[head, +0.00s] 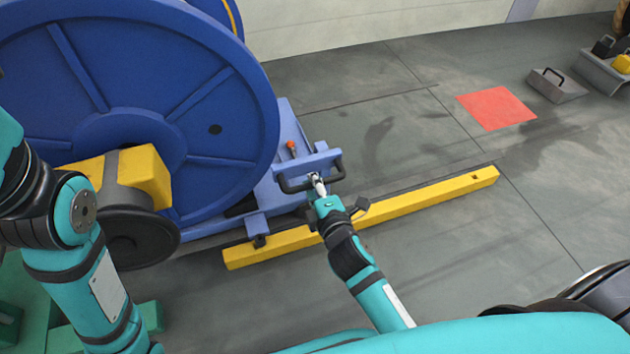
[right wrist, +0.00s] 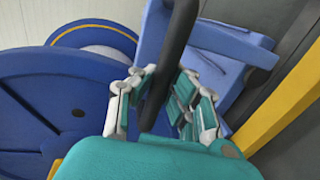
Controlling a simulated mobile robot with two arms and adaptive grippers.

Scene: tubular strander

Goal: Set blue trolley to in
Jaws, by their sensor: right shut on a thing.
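The blue trolley (head: 290,120) stands on the floor and carries a large blue reel (head: 225,100). Its dark bar handle (head: 293,187) faces me. My right gripper (head: 318,185) is at this handle. In the right wrist view the fingers of the right gripper (right wrist: 158,100) are shut around the dark handle bar (right wrist: 172,60), with the trolley's blue body (right wrist: 215,42) behind it. Of my left arm only links show at the left; its gripper is not in view.
A yellow floor rail (head: 420,197) runs beneath and to the right of the trolley's front. A red floor patch (head: 497,108) and a grey wedge with a handle (head: 556,86) lie at the right. The grey floor between is clear.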

